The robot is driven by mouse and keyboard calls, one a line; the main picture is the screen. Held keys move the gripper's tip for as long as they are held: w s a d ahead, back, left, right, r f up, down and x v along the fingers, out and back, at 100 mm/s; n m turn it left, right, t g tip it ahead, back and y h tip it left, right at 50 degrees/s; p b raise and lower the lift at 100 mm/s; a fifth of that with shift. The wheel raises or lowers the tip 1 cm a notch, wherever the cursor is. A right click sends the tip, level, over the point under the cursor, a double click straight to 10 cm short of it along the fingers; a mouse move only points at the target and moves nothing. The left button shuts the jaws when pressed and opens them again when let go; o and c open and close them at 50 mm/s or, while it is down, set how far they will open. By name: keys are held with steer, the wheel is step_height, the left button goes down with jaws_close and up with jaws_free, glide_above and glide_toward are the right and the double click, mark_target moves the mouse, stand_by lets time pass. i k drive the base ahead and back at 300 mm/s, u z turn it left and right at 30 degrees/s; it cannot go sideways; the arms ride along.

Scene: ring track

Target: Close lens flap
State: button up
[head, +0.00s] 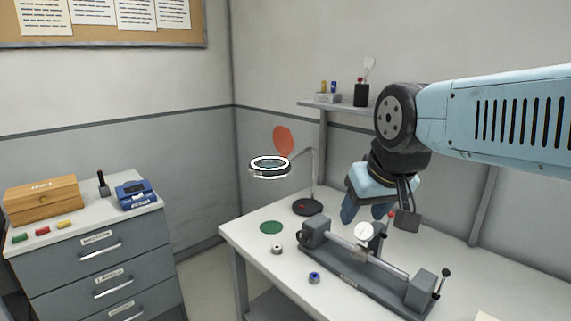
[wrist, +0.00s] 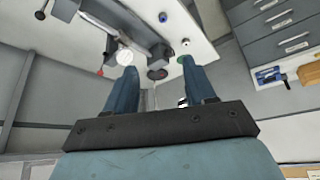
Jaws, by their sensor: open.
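The magnifier lamp's white-rimmed lens (head: 270,166) is held level on a bent grey arm above the table's left part. The red-orange lens flap (head: 283,141) stands raised, nearly upright, at the lens's far edge, so the lens is uncovered. The lamp's round dark base (head: 307,207) stands on the table and shows in the wrist view (wrist: 157,74). My gripper (head: 366,212) points down over the bench device, right of the lens and apart from it. Its two blue fingers are spread and empty in the wrist view (wrist: 160,78). A piece of the lens rim (wrist: 183,102) shows beside one finger there.
A grey bench device with rails (head: 360,268) lies along the table below my gripper. A green disc (head: 271,227) and two small knobs lie near the table's left edge. A wall shelf (head: 345,107) is behind. A drawer cabinet (head: 95,255) stands left, across a gap.

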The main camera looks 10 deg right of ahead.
mark_target(283, 139)
steer(key=z, duration=0.05)
steer(key=k, duration=1.1)
steer(key=u, duration=0.6)
steer(key=i, duration=2.15)
steer(key=z, duration=0.5)
steer(key=k, duration=0.7)
steer(key=z, duration=0.3)
steer(key=i, duration=0.55)
steer(key=u, duration=0.1)
